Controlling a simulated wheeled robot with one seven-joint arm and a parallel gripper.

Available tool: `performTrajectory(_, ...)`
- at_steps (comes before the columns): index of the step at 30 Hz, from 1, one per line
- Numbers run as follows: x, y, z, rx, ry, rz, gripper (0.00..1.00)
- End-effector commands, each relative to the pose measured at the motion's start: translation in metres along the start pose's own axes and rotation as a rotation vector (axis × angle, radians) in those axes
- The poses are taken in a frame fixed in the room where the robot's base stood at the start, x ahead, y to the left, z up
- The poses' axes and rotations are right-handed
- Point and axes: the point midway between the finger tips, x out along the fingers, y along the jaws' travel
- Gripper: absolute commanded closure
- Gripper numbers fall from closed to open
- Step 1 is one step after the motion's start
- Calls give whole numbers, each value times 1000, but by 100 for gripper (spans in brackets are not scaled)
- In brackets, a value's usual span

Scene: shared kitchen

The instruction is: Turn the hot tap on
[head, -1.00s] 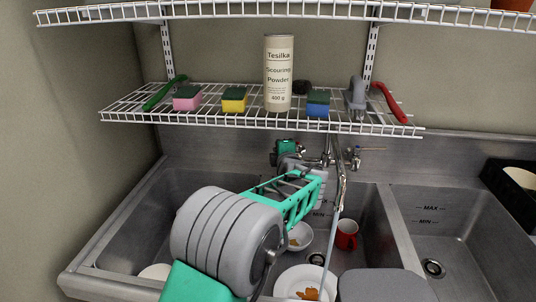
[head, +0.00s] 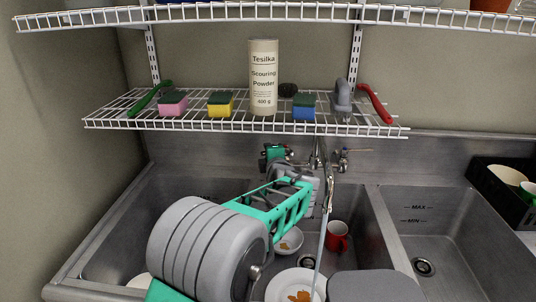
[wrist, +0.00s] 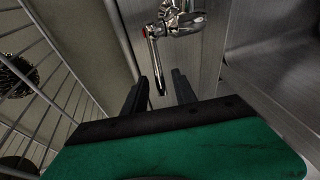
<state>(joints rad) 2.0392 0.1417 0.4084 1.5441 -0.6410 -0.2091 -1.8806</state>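The hot tap (wrist: 178,18) shows in the wrist view as a chrome body with a red mark and a thin lever (wrist: 154,60) hanging down. My gripper (wrist: 160,90) is open, its dark fingers on either side of the lever's dark tip. I cannot tell whether either finger touches it. In the head view my gripper (head: 277,153) is at the back wall, left of the spout (head: 328,190), and hides the hot tap. The other tap handle (head: 342,158) is right of the spout.
A wire shelf (head: 200,122) with sponges, brushes and a scouring powder can (head: 263,78) hangs just above. Below are sink basins with a red mug (head: 338,236), a bowl (head: 290,241) and a plate (head: 282,284). A black crate (head: 485,180) is at right.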

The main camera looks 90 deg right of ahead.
Motion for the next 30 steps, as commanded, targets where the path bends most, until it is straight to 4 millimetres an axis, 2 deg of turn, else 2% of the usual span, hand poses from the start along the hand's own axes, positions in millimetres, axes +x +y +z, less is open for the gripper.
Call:
performTrajectory(3, -27, -1, 2, -2, -6, 3, 67)
performTrajectory(8, -52, -1, 2, -1, -4, 1, 67)
performTrajectory(12, -59, -1, 1, 0, -2, 1, 67)
performTrajectory(18, -58, 0, 0, 1, -1, 0, 66)
performTrajectory(20, -55, -1, -8, 11, 8, -9, 66)
performTrajectory(22, -44, -4, -31, 53, 30, -41, 66)
performTrajectory(23, -38, -6, -47, 81, 43, -63, 66)
performTrajectory(25, -24, -16, -96, 170, 73, -135, 66)
performTrajectory(27, 4, -35, -71, 273, -71, -180, 66)
performTrajectory(30, 32, -53, -56, 398, -259, -198, 66)
